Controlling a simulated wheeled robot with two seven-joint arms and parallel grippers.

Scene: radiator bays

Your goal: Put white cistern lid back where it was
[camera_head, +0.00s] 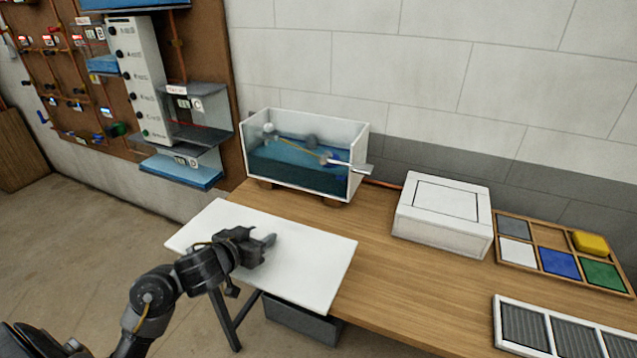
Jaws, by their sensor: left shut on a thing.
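The white cistern lid (310,262) is a flat white panel in front of the cistern, covering the table's left front corner and reaching out past its edge. My left gripper (265,244) is over the middle of the lid and shut on it; the grip point is partly hidden by the gripper. I cannot tell whether the lid touches the table. The cistern (358,158) is an open-topped white box with a clear front, standing at the back left of the table. Blue water, a float and a yellowish rod show inside. My right gripper is not in view.
A white box (442,240) with a square outline on top stands right of the cistern. A wooden tray of coloured pieces (536,273) and a white-framed grille (500,343) lie farther right. A panel with shelves and valves (215,70) is left. Table wood (385,300) is clear in the middle.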

